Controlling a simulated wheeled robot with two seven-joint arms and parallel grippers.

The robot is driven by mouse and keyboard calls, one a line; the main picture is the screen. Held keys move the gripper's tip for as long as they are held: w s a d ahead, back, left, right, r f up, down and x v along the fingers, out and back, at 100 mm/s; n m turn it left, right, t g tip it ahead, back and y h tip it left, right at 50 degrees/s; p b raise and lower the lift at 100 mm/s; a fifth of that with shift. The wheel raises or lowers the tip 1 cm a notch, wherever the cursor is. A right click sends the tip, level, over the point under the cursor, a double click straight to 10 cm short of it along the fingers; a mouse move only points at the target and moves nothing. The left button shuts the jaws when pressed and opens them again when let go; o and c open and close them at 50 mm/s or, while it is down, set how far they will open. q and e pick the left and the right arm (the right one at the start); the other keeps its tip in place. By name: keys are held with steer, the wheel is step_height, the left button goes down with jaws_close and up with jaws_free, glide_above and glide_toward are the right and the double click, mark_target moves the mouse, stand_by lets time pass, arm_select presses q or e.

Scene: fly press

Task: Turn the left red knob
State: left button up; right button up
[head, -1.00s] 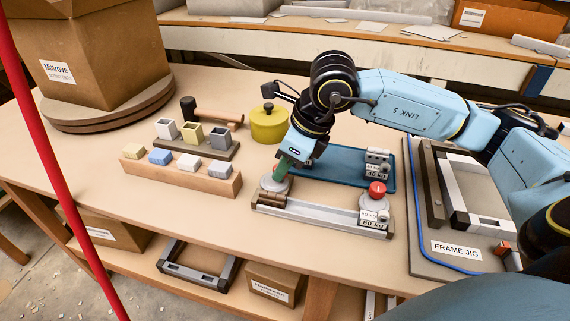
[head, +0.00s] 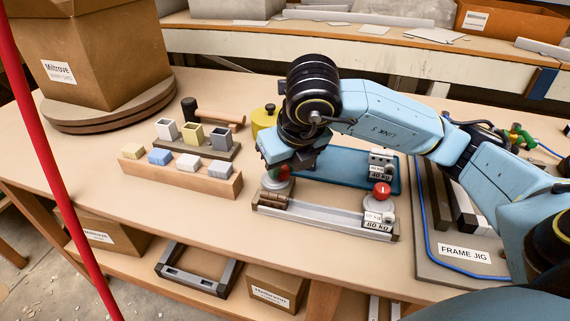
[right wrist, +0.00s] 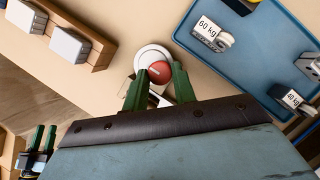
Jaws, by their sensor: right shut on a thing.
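The left red knob (right wrist: 159,72) sits on a round pale base at the left end of a grey bar fixture (head: 320,216). My right gripper (right wrist: 159,88) is shut on this knob, with a green finger on either side of it. In the head view, my right gripper (head: 276,177) comes down over the knob from behind and hides most of it. The right red knob (head: 381,189) stands free at the fixture's other end. My left gripper (right wrist: 40,138) shows small at the lower left of the wrist view, its green fingers apart; it is out of the head view.
A blue tray (head: 335,167) with labelled weights lies just behind the fixture. A wooden block (head: 185,182) with small coloured blocks is to the left. A yellow pot (head: 262,120) stands behind the wrist.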

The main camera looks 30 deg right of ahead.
arm_select(q)
steer(key=shift+w, duration=0.1)
stand_by(0.5)
arm_select(e)
steer(key=o, duration=1)
steer(key=shift+r, duration=0.1)
steer(key=shift+r, duration=0.15)
arm_select(q)
steer(key=s+a+f+g+y+p, duration=0.2)
steer(key=s+a+f+g+p, duration=0.2)
steer(key=s+f+g, duration=0.45)
steer(key=shift+a+f+t+p, duration=0.35)
steer(key=shift+a+f, duration=0.1)
steer(key=shift+f, duration=0.4)
steer(key=shift+a+f+t+p, duration=0.3)
steer(key=shift+a+f, duration=0.15)
steer(key=shift+f, duration=0.35)
arm_select(e)
steer(key=shift+v, duration=6.5)
